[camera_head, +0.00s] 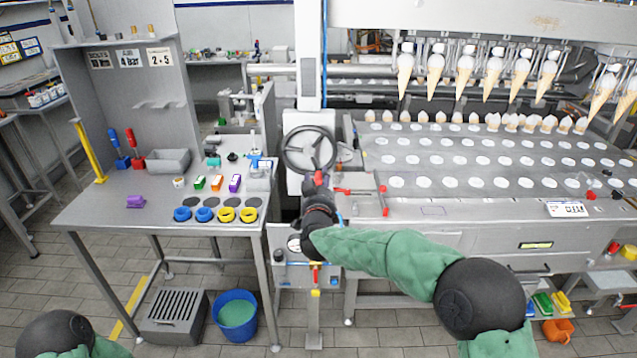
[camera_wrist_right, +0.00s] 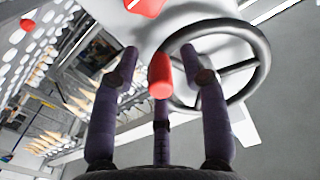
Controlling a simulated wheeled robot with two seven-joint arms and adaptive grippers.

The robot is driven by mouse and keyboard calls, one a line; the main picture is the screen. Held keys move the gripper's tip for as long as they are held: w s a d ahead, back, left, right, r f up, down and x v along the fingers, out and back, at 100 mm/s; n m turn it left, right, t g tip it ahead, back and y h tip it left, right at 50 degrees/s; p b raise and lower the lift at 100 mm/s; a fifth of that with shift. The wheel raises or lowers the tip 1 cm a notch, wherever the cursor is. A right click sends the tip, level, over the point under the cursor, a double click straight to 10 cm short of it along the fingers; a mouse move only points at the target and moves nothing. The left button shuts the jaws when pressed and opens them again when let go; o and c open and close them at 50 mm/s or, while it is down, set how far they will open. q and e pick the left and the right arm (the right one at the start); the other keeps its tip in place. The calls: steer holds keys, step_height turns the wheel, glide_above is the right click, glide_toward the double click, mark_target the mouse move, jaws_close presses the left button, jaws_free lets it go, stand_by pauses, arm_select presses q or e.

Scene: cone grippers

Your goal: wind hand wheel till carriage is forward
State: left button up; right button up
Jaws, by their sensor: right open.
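The dark hand wheel (camera_head: 287,147) is on the white front panel of the machine. It also shows in the right wrist view (camera_wrist_right: 262,62). Its red handle (camera_head: 318,177) points toward my right gripper (camera_head: 312,189). In the right wrist view the red handle (camera_wrist_right: 160,78) lies between the spread fingers of the open right gripper. Contact with the fingers cannot be told. A row of cones (camera_head: 464,75) hangs from holders at the back of the machine; which part is the carriage is unclear. My left gripper is out of view.
A perforated plate (camera_head: 440,170) with white discs spreads to the right of the wheel. A red-handled bar (camera_head: 383,200) stands close to the right of my gripper. A grey workbench (camera_head: 110,213) with tools and rings is on the left. A blue bucket (camera_head: 233,298) stands on the floor.

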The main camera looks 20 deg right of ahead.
steer(key=shift+w, duration=0.15)
jaws_close()
steer(key=a+m, duration=0.1)
steer(key=m+b, duration=0.1)
steer(key=m, duration=0.1)
steer(key=a+m, duration=0.1)
steer(key=shift+w+a+f+b, duration=0.25)
steer(key=shift+w+a+b, duration=0.1)
steer(key=shift+b, duration=0.05)
stand_by(0.4)
jaws_free()
steer(key=shift+a, duration=0.1)
